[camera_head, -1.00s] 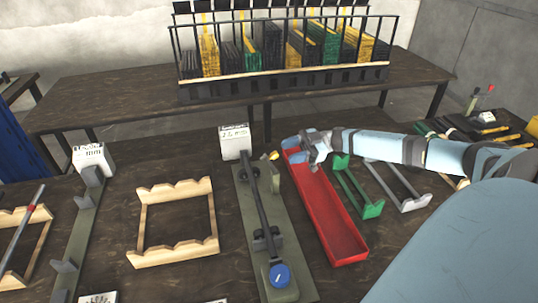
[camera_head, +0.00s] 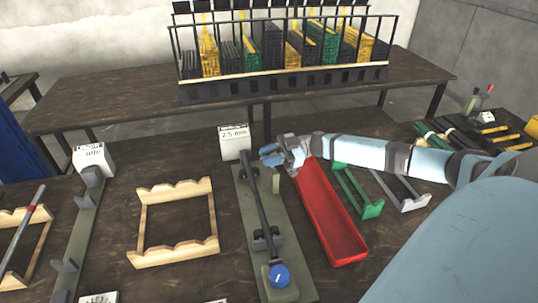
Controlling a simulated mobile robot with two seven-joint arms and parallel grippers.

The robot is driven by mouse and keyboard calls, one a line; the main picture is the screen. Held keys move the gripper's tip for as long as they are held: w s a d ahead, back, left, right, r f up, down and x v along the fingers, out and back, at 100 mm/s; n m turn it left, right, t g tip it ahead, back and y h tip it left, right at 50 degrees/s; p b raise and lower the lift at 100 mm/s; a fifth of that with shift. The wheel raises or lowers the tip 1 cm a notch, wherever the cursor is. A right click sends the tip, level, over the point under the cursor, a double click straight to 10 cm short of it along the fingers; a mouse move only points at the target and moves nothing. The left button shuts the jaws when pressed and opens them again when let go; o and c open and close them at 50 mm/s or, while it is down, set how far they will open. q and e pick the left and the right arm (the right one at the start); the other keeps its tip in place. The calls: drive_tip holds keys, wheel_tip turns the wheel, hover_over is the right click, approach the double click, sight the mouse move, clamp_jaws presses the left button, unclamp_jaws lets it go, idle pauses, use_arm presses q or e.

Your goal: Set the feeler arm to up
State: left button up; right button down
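A long green-grey fixture (camera_head: 283,236) stands on the near table, with a dark rod along it and a blue dial knob (camera_head: 280,276) at its near end. A small olive tab (camera_head: 276,183) sticks up at its right edge. My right gripper (camera_head: 270,155) is at the fixture's far right side, just beyond the tab. Its blue fingers cover the spot where a small yellow-tipped part showed, possibly the feeler arm. I cannot tell whether they touch or grip that part, nor its present position. My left gripper is not in view.
A white sign block (camera_head: 235,142) reading about 2.5 mm stands close left of my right gripper. A red tray (camera_head: 332,215) lies under my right wrist. Green (camera_head: 372,210) and grey (camera_head: 415,203) racks are to the right; a wooden frame (camera_head: 146,225) is left.

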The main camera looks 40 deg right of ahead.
drive_tip(key=shift+s+d+f+t+y+b, duration=0.25)
drive_tip(key=shift+d+t+y+b, duration=0.2)
drive_tip(key=shift+y+b, duration=0.3)
drive_tip(key=shift+s+d+r+y, duration=0.25)
drive_tip(key=shift+d+r+y, duration=0.05)
drive_tip(key=shift+y, duration=0.35)
drive_tip(key=c, duration=1)
unclamp_jaws()
drive_tip(key=shift+r, duration=0.1)
wheel_tip(320, 180, up, 20)
drive_tip(key=shift+p, duration=0.7)
drive_tip(key=shift+s, duration=0.1)
